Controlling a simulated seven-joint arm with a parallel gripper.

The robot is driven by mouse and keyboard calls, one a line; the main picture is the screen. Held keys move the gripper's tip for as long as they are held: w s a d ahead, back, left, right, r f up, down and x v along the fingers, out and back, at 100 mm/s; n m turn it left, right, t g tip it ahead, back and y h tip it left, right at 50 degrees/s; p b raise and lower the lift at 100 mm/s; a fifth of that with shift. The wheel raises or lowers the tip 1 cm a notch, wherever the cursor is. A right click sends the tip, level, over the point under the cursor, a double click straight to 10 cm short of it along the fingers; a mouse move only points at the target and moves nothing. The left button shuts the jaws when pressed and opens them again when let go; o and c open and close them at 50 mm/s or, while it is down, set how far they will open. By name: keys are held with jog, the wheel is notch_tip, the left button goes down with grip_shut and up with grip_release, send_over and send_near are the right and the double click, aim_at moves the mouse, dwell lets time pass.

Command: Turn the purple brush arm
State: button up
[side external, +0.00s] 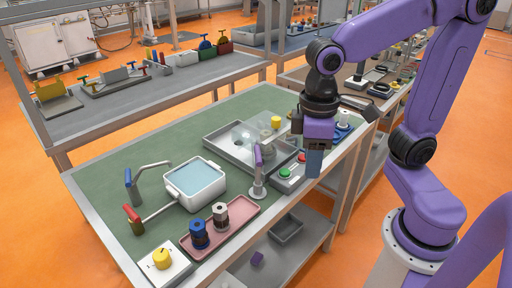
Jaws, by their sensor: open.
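The purple brush arm (258,156) stands upright on a small pale round base near the front right of the green-topped table, beside the glassy tray. My gripper (313,165) hangs pointing down to the right of it, over the table's right edge, apart from the brush arm. The gripper is open; from this side its fingers overlap, and nothing shows between them.
A control box (286,174) with green and red buttons lies between the brush arm and my gripper. A grey tray (222,137) with a clear cover is behind. A white basin (194,202), two tap-like levers and a pink tray (245,207) stand to the left.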

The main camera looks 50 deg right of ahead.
jog(key=w+a+r+m, duration=0.2)
jog(key=w+r+m, duration=0.5)
jog(key=w+m, duration=0.3)
jog(key=m+g+h, duration=0.1)
jog(key=m+g, duration=0.1)
jog(key=m, duration=0.4)
send_near(257, 153)
jog(key=x, duration=0.8)
jog(key=shift+f, duration=0.1)
grip_shut()
